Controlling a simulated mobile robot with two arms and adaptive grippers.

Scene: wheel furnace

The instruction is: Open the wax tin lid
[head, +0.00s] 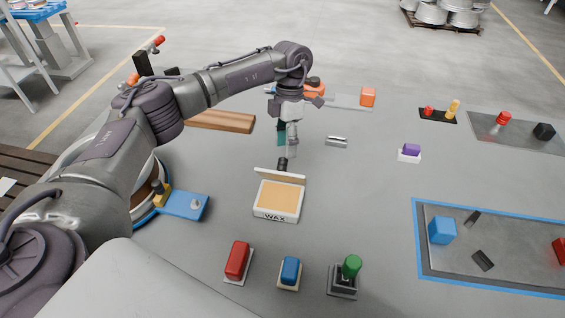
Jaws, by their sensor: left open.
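The wax tin (277,201) is a cream, box-like tin with "WAX" on its front and a flat orange-tan surface inside. Its lid (264,172) stands raised along the back edge, so the inside is exposed. My left arm comes in from the left and reaches over the table. My left gripper (283,163) points down just behind the raised lid, with its dark tip close to the lid's top edge. It is open and holds nothing that I can see. Whether it touches the lid is unclear. My right gripper is out of view.
Red (237,260), blue (290,271) and green (351,267) pieces stand in front of the tin. A blue plate (184,204) is at left, a wooden board (222,120) behind. A blue-edged tray (420,236) lies at right. The table between tin and tray is clear.

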